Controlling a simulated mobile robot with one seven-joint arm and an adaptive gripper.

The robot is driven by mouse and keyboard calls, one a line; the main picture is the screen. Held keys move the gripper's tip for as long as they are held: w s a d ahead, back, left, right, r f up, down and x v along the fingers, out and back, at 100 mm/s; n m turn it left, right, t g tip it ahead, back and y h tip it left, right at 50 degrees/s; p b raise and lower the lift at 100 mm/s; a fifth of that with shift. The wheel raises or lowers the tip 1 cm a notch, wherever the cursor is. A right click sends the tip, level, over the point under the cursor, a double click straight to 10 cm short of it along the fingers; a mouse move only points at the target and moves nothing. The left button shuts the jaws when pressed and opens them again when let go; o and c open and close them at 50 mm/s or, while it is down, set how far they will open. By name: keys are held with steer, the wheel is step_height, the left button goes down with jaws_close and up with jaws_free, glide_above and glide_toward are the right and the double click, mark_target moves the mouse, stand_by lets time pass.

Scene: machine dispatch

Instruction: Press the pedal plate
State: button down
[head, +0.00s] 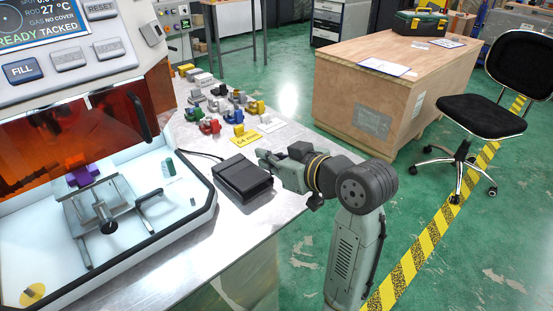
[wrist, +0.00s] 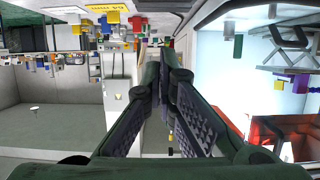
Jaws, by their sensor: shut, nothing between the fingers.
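The pedal is a black, box-like unit (head: 243,178) with a flat sloping top plate, lying on the metal bench near its right edge. A dark cable runs from its back left. My gripper (head: 262,156) is beside the pedal's back right corner in the head view, seemingly a little above the bench; the exact gap is hard to judge. The two dark fingers are together and empty. In the wrist view my gripper (wrist: 166,55) fills the middle, and I cannot make out the pedal there.
A machine with an orange hood (head: 70,140) and white tray stands left of the pedal. Several coloured clamp-like parts (head: 209,126) and a yellow label (head: 245,138) lie behind it. A wooden crate (head: 365,95) and a black chair (head: 483,115) stand beyond on the green floor.

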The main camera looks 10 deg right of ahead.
mark_target(257, 180)
steer(key=x, duration=0.4)
steer(key=shift+r+p, duration=0.1)
steer(key=shift+p, duration=0.25)
steer(key=f, duration=0.3)
steer(key=shift+w+a+f, duration=0.1)
steer(key=shift+w+a, duration=0.05)
steer(key=shift+w, duration=0.05)
steer(key=shift+f+p, duration=0.3)
steer(key=shift+f, duration=0.35)
